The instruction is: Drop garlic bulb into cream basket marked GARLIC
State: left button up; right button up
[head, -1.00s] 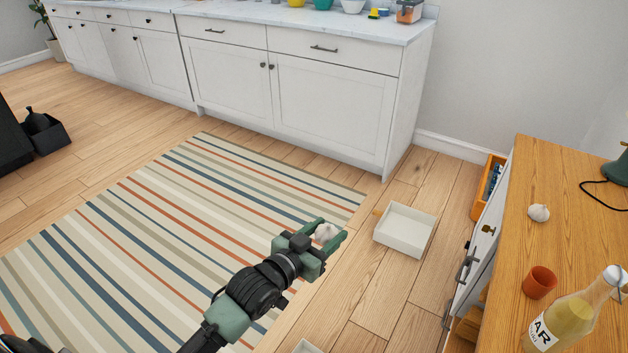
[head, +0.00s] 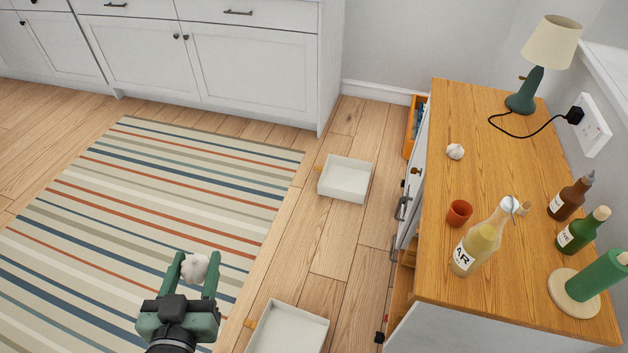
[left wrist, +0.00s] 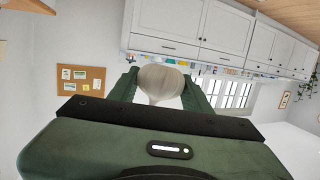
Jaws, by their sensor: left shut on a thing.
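My left gripper (head: 196,274) is shut on a whitish garlic bulb (head: 194,265), held between its green fingertips above the striped rug. The bulb (left wrist: 161,82) also shows between the fingers in the left wrist view. A cream open box (head: 342,191) with an orange tab stands on the wood floor, right of the rug. A second cream box (head: 290,332) is nearer, partly cut off by the bottom edge. No GARLIC mark can be read on either. Another garlic bulb (head: 455,151) lies on the wooden worktop. My right gripper is not in view.
White cabinets (head: 240,60) line the back. The rug (head: 150,200) is clear.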

aim_at(343, 182)
jog(key=j+u, duration=0.3)
jog(key=u, duration=0.15)
jog(key=j+u, duration=0.65)
jog(key=u, duration=0.2)
jog(key=i+j+z, duration=0.15)
jog(key=i+j, duration=1.25)
jog(key=j, duration=0.15)
jog(key=i+l+z, duration=0.25)
jog(key=z, duration=0.15)
jog(key=i+z, duration=1.25)
jog(key=i+j+z, duration=0.25)
jog(key=z, duration=0.15)
